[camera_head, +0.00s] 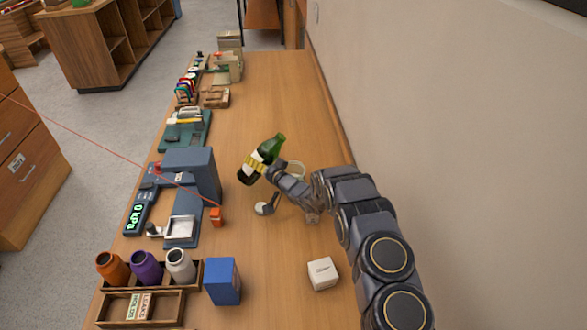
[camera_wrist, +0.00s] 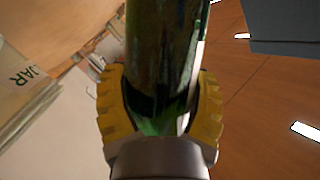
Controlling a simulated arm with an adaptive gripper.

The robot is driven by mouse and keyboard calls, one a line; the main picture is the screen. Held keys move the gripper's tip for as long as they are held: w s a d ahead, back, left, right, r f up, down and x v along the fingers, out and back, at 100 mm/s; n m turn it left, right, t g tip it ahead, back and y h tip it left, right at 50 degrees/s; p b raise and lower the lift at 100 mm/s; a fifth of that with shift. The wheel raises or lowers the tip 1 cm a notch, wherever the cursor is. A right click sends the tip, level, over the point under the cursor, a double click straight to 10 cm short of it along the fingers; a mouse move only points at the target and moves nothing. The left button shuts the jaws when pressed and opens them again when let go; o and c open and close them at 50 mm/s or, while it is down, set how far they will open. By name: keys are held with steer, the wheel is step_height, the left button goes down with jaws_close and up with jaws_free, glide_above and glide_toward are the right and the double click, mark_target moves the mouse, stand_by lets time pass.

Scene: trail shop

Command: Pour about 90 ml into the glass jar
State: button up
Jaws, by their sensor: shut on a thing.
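A green bottle (camera_head: 271,150) with a pale label is held above the table, tilted, its neck towards the upper right. My gripper (camera_head: 256,164) has its yellow fingers shut around the bottle's body. In the wrist view the dark green bottle (camera_wrist: 163,45) stands between the two yellow fingers of my gripper (camera_wrist: 160,100). A pale rounded rim (camera_head: 297,168), perhaps the glass jar, shows just behind my gripper, mostly hidden. A label reading "JAR" (camera_wrist: 22,82) is at the left of the wrist view. I cannot see any stream or liquid level.
A small dark and white object (camera_head: 266,208) lies in front of my gripper. Left stand a grey-blue machine (camera_head: 190,165) with a "0 kPa" display (camera_head: 136,217) and an orange block (camera_head: 216,217). A blue box (camera_head: 222,281) and white box (camera_head: 323,273) are nearer. The table beyond the bottle is clear.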

steer(key=shift+a+r+m+y, duration=0.3)
steer(key=shift+r+m, duration=0.15)
steer(key=shift+m, duration=0.15)
steer(key=shift+s+a+f+m+t, duration=0.1)
steer(key=shift+a+f+m+t, duration=0.25)
steer(key=shift+m, duration=0.15)
steer(key=shift+a+f+m+t+y, duration=0.25)
steer(key=shift+m+y, duration=0.15)
steer(key=shift+m, duration=0.4)
steer(key=shift+a+f+m+t, duration=0.2)
steer(key=shift+f+m+t, duration=0.15)
steer(key=shift+m, duration=0.45)
steer(key=shift+d+f+m+t, duration=0.25)
steer(key=shift+f+m+t, duration=0.15)
steer(key=shift+m, duration=0.2)
steer(key=shift+d+f+m, duration=0.15)
steer(key=shift+f+m, duration=0.15)
steer(key=shift+m, duration=0.1)
steer(key=shift+r+m+t, duration=0.45)
steer(key=shift+r+m, duration=0.05)
steer(key=shift+m, duration=0.1)
steer(key=shift+a+r, duration=0.15)
steer(key=shift+a, duration=0.1)
steer(key=shift+s+a, duration=0.1)
steer(key=shift+a, duration=0.05)
